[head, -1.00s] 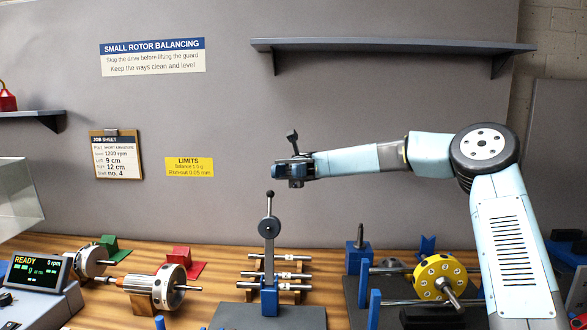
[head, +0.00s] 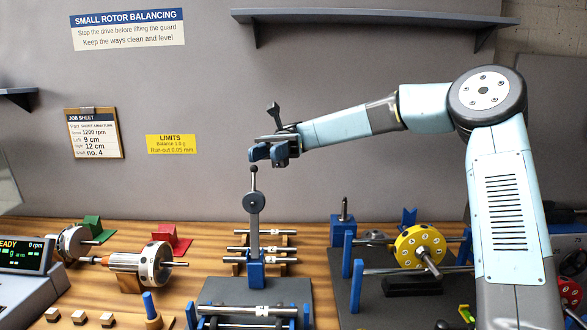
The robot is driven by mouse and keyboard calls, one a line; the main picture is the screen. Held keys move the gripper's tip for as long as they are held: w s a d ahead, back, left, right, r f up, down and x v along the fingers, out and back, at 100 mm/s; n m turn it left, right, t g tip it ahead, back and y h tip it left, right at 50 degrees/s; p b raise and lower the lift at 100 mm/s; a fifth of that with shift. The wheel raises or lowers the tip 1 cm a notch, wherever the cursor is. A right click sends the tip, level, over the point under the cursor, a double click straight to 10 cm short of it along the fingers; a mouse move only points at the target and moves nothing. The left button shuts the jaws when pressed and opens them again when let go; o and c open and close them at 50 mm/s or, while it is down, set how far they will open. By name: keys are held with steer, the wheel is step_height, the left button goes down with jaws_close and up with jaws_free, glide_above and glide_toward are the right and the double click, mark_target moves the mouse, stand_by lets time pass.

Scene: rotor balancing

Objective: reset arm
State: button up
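My gripper (head: 268,152) hangs in the air in front of the grey wall, at the end of my pale blue arm. Its blue fingers point left and slightly down, and they appear apart with nothing seen between them. It is just above the black ball knob of an upright lever (head: 254,202) on a blue-footed press. A small gap seems to show between the fingers and the knob, though depth is hard to judge.
A yellow rotor (head: 420,246) sits on blue stands at right, near my arm. A silver rotor (head: 145,265) rests on a wooden block at left, beside the display unit (head: 25,255). A shelf (head: 375,18) juts from the wall above. Small blocks (head: 80,317) lie at front left.

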steer(key=s+d+f+m+t, duration=0.1)
steer(key=s+f+t, duration=0.2)
steer(key=f+t, duration=0.25)
steer(key=s+d+f+t, duration=0.2)
steer(key=s+f+t, duration=0.2)
steer(key=f+t, duration=0.15)
steer(key=s+d+n+t+h, duration=0.1)
steer(key=s+d+t, duration=0.2)
steer(key=d, duration=0.6)
steer(key=s+d+n+t+h, duration=0.1)
steer(key=s+d+n+t, duration=0.1)
steer(key=d+t, duration=0.3)
steer(key=s+d+n+t+h, duration=0.2)
steer(key=d+t, duration=0.3)
steer(key=d, duration=0.8)
steer(key=shift+s+d+r, duration=0.25)
steer(key=shift+s+r, duration=0.15)
steer(key=shift+s, duration=0.4)
